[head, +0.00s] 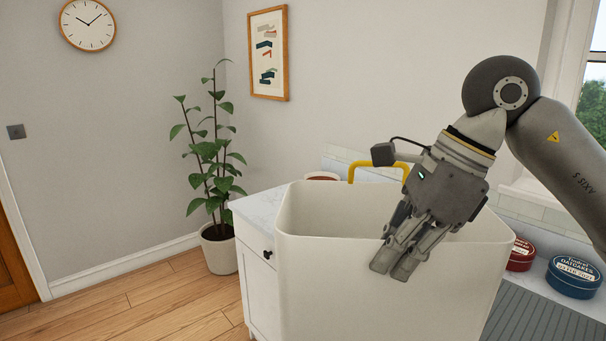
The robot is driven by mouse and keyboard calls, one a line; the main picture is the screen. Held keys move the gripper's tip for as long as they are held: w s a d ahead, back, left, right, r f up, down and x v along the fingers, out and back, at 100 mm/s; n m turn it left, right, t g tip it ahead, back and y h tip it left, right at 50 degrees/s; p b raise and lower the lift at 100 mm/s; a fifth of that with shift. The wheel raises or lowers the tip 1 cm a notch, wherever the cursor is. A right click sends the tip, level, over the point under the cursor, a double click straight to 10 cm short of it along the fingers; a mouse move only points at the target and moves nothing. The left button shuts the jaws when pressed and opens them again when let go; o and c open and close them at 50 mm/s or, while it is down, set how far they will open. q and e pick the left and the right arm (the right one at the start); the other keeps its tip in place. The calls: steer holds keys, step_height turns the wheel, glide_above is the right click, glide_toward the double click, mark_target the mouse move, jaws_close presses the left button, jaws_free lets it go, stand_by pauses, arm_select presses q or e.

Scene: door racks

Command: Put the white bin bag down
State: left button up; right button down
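A large white open-topped bin (390,290) with rounded corners fills the lower middle of the head view. A yellow handle (378,166) rises at its far rim. I see no separate bag; the bin's floor is hidden by its near wall. My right gripper (394,265) hangs over the opening, with its fingertips pointing down in front of the near wall, just below the rim. The fingers are close together and nothing shows between them. Whether they touch the wall is unclear. My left gripper is out of view.
A white cabinet with a pale top (257,208) stands behind the bin on the left. A red tin (521,254) and a blue tin (573,277) sit at right, near a grey ribbed surface (545,318). A potted plant (219,250) stands by the wall. Wooden floor at left is clear.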

mark_target(375, 340)
steer(key=f+n+g, duration=0.1)
steer(key=f+n, duration=0.2)
steer(key=f, duration=0.1)
steer(key=s+a+f+n+g, duration=0.1)
steer(key=f+n, duration=0.2)
steer(key=f, duration=0.2)
steer(key=f+n+g+h, duration=0.1)
steer(key=f+n, duration=0.3)
steer(key=shift+s+a+f+g, duration=0.15)
steer(key=shift+s+a+g, duration=0.15)
steer(key=shift+g, duration=0.1)
steer(key=s+f+n+g+h, duration=0.1)
steer(key=s+f+n+h, duration=0.1)
steer(key=s+f+n, duration=0.35)
steer(key=s+f+n+h, duration=0.2)
steer(key=f+n, duration=0.5)
steer(key=f, duration=0.2)
steer(key=w+d+m, duration=0.2)
steer(key=d+m, duration=0.1)
steer(key=d, duration=0.5)
steer(key=shift+d+r+y, duration=0.2)
steer(key=shift+d+y, duration=0.1)
steer(key=shift+d, duration=0.1)
steer(key=shift+f, duration=0.1)
